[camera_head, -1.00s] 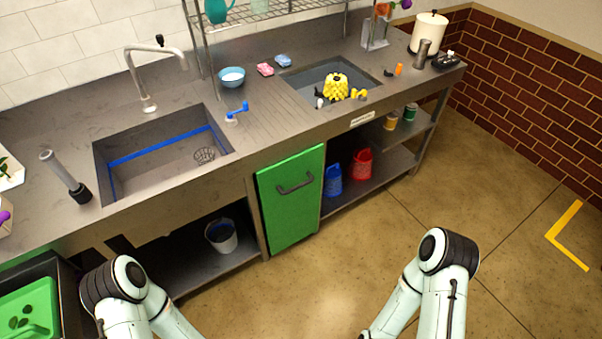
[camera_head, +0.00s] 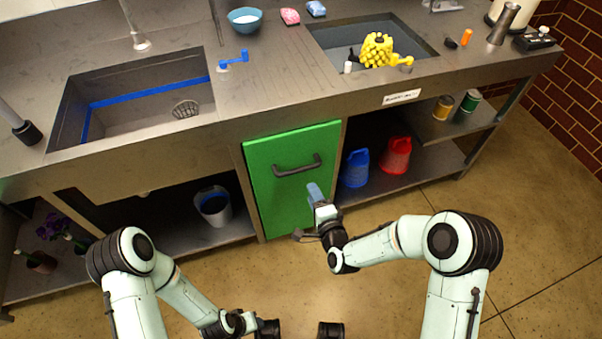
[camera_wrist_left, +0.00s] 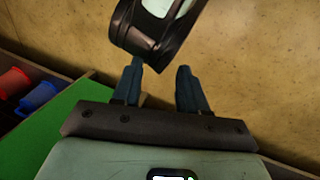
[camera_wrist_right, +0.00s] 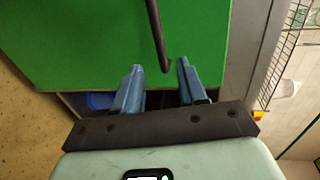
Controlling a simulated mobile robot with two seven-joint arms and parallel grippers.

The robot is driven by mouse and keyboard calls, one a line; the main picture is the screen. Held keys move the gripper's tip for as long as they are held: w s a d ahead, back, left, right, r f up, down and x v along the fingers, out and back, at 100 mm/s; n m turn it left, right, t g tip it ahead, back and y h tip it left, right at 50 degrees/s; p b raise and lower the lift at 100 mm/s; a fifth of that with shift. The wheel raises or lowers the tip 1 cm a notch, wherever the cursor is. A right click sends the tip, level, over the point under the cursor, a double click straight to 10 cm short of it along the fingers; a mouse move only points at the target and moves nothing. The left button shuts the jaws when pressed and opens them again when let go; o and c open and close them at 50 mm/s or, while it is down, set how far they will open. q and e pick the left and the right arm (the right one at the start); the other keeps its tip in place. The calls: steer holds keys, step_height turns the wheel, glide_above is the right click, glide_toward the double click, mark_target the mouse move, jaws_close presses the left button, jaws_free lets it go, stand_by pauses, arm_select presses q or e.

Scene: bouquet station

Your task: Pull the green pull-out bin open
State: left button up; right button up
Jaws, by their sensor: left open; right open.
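The green pull-out bin (camera_head: 290,205) sits under the counter between the two open shelf bays, its front about flush with them. Its dark bar handle (camera_head: 298,168) runs across the upper part of the front. My right gripper (camera_head: 314,188) is open and in front of the bin, just below the handle's right end. In the right wrist view the handle (camera_wrist_right: 156,35) reaches down to the gap between the open fingertips (camera_wrist_right: 160,65); I cannot tell whether they touch it. My left gripper (camera_wrist_left: 159,68) is open and empty, low in front of the counter; the green front (camera_wrist_left: 62,138) shows at its left.
A white bucket (camera_head: 213,205) stands on the shelf left of the bin. Blue (camera_head: 356,168) and red (camera_head: 396,156) containers stand on the right shelf. The counter edge overhangs above. The floor (camera_head: 395,280) in front is clear apart from my arms.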

mark_target(301, 168)
steer(key=b+x, duration=0.1)
steer(key=x, duration=1)
steer(key=shift+s+f+b, duration=0.1)
steer(key=shift+f+b, duration=0.05)
steer(key=shift+b, duration=0.2)
arm_select(q)
steer(key=shift+t+y, duration=0.3)
steer(key=shift+t, duration=0.2)
steer(key=shift+w+a+f, duration=0.4)
steer(key=shift+w+f, duration=0.15)
steer(key=shift+w, duration=0.25)
steer(key=shift+w+a+f, duration=0.4)
steer(key=shift+w+f, duration=0.1)
steer(key=shift+w, duration=0.25)
arm_select(e)
steer(key=shift+x, duration=0.75)
jaws_close()
